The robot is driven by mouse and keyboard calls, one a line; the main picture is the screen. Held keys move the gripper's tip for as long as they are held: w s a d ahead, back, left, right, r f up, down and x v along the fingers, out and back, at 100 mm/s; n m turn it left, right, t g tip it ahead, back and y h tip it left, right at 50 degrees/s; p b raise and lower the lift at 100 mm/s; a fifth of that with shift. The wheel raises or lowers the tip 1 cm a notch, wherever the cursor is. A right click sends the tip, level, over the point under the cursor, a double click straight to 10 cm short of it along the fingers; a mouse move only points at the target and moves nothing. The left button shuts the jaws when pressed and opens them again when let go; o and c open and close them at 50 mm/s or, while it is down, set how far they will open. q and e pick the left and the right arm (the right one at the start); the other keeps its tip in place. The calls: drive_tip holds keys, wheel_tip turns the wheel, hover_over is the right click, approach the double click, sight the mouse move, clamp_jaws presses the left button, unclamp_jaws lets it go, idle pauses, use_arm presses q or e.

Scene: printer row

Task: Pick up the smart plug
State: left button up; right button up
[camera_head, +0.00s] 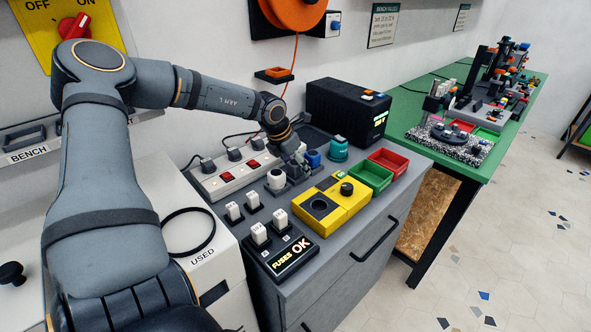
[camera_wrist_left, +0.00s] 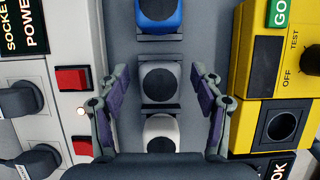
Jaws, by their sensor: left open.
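Three plug-like blocks stand in a row on a grey rack: a blue one (camera_wrist_left: 158,10), a dark grey one (camera_wrist_left: 158,82) and a white one (camera_wrist_left: 160,132). I cannot tell from any label which is the smart plug. In the head view the white block (camera_head: 276,179) and the blue block (camera_head: 313,158) show; the grey one is largely hidden by my gripper. My left gripper (camera_wrist_left: 160,76) is open above the row, with one finger on each side of the grey block and nothing held. It also shows in the head view (camera_head: 300,160). My right gripper is out of view.
A power strip (camera_head: 222,178) with red switches and dark plugs lies left of the row. A black box (camera_head: 346,112) stands behind.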

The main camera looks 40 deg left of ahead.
use_arm(q)
drive_tip(key=c, duration=1.2)
drive_tip(key=shift+o, duration=0.2)
drive_tip(key=shift+r, duration=0.6)
drive_tip(key=s+d+r+b, duration=0.1)
drive_tip(key=s+d+r, duration=0.1)
drive_tip(key=d+r, duration=0.4)
drive_tip(key=s+d+r, duration=0.3)
drive_tip(key=d+r, duration=0.3)
drive_tip(key=d, duration=0.1)
drive_tip(key=shift+s+b, duration=0.3)
drive_tip(key=shift+b, duration=0.1)
